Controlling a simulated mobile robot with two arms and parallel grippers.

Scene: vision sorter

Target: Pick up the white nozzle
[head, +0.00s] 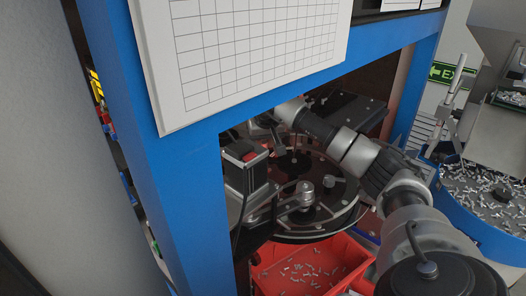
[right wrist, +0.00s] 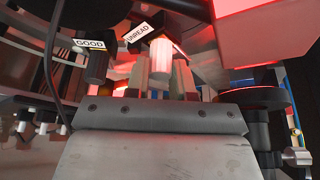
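The white nozzle (right wrist: 160,56) hangs below the UNREAD label in the right wrist view, glowing reddish. My right gripper (right wrist: 162,78) is open, with one finger on each side of the nozzle's lower end in the picture. I cannot tell whether the fingers touch it. In the head view my right arm reaches through the blue frame into the machine, and its gripper (head: 264,122) is small and partly hidden over the round table. The white nozzle cannot be made out there. My left gripper is not in view.
A dark nozzle (right wrist: 97,68) hangs under the GOOD label, left of the white one. The blue frame (head: 185,180) and gridded white panel (head: 250,45) border the opening. A glass turntable (head: 330,215) and red bin (head: 305,270) with small parts lie below. A parts bowl (head: 480,195) stands at right.

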